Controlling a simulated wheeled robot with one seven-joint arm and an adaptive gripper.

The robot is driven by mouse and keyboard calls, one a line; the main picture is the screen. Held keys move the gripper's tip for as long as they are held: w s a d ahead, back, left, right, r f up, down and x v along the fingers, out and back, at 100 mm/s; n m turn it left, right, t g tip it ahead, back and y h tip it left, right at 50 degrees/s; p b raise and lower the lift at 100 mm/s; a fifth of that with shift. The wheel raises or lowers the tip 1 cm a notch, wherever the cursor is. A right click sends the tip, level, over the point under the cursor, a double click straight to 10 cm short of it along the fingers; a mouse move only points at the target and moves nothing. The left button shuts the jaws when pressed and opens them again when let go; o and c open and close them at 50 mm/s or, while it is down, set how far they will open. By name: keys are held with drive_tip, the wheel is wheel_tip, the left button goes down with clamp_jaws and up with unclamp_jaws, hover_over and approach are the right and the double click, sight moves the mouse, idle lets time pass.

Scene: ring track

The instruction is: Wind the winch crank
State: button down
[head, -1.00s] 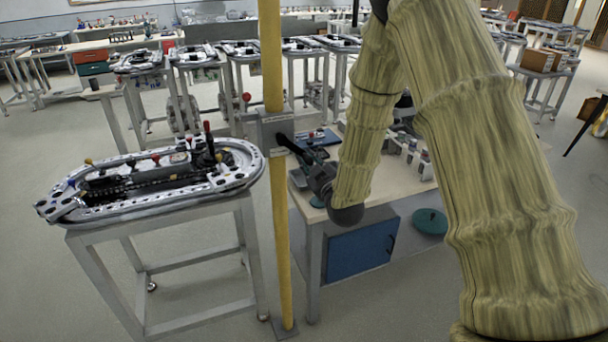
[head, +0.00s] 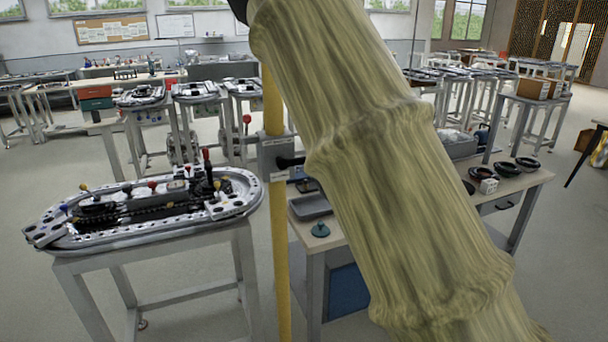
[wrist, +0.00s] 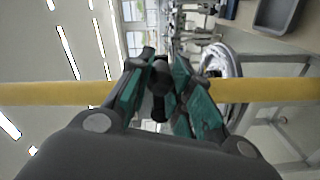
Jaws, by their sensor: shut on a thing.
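The winch (head: 272,157) is a grey box on an upright yellow post (head: 280,230), left of my arm in the head view. A short dark bar (head: 291,162) sticks out of its right side and runs behind my arm. In the wrist view my gripper (wrist: 160,92) has its green-padded fingers on either side of a black crank handle (wrist: 160,75) and is shut on it. The yellow post (wrist: 50,93) crosses behind the fingers there. My arm hides the gripper and most of the crank in the head view.
An oval ring track (head: 90,240) with levers stands on a grey frame, left of the post. A workbench (head: 335,232) with a grey tray (head: 311,207) and a teal object (head: 320,230) lies behind my arm. Open floor shows at the far left.

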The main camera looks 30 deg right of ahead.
drive_tip(key=shift+w+r, duration=0.1)
drive_tip(key=shift+r, duration=0.45)
drive_tip(key=c, duration=1.3)
unclamp_jaws()
drive_tip(key=shift+a, duration=0.15)
drive_tip(key=shift+o, duration=0.2)
drive_tip(key=shift+s, duration=0.2)
drive_tip(key=s+a, duration=0.1)
drive_tip(key=s, duration=1)
drive_tip(key=shift+s, duration=0.3)
drive_tip(key=shift+a+f, duration=0.1)
drive_tip(key=shift+f, duration=0.1)
